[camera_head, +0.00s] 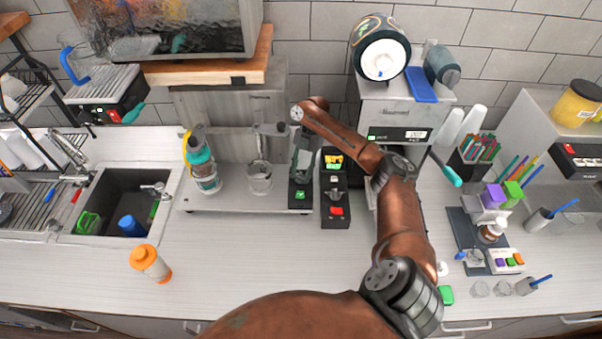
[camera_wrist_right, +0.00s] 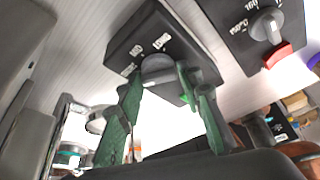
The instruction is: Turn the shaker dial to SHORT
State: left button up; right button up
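The green-padded fingers of my right gripper (camera_wrist_right: 160,80) stand apart, one on each side of the dial. I cannot tell whether they touch it or which label it points to. My left gripper is not in view.
A teal bottle (camera_head: 202,165) and a clear cup (camera_head: 259,178) stand on the left. The counter in front is mostly free.

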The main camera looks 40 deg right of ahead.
jog(key=o, duration=0.3)
jog(key=shift+r, duration=0.1)
jog(key=shift+w+d+r, duration=0.1)
jog(key=shift+r, duration=0.05)
jog(key=v, duration=1.1)
jog(key=shift+d+r, duration=0.1)
jog(key=shift+r, duration=0.15)
